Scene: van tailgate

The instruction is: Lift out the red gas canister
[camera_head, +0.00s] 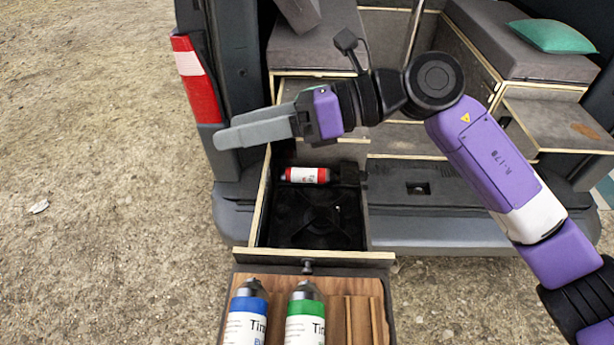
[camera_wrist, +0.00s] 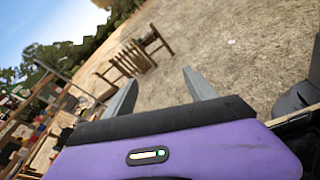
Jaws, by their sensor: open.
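The red gas canister (camera_head: 306,175) has a red and white label and lies on its side at the back of the open drawer (camera_head: 255,215). It lies beside black gear, with its label showing. My gripper (camera_head: 225,137) is above and to the left of the drawer, pointing left, and is open and empty. In the wrist view its two fingers (camera_wrist: 163,90) stand apart with bare ground between them. The canister does not show in the wrist view.
A blue canister (camera_head: 247,318) and a green canister (camera_head: 306,318) are in a wooden-floored tray in front of the drawer. A black stove-like item (camera_head: 310,225) fills much of the drawer. The van's left tail light (camera_head: 196,80) is close to my gripper. Open ground lies left.

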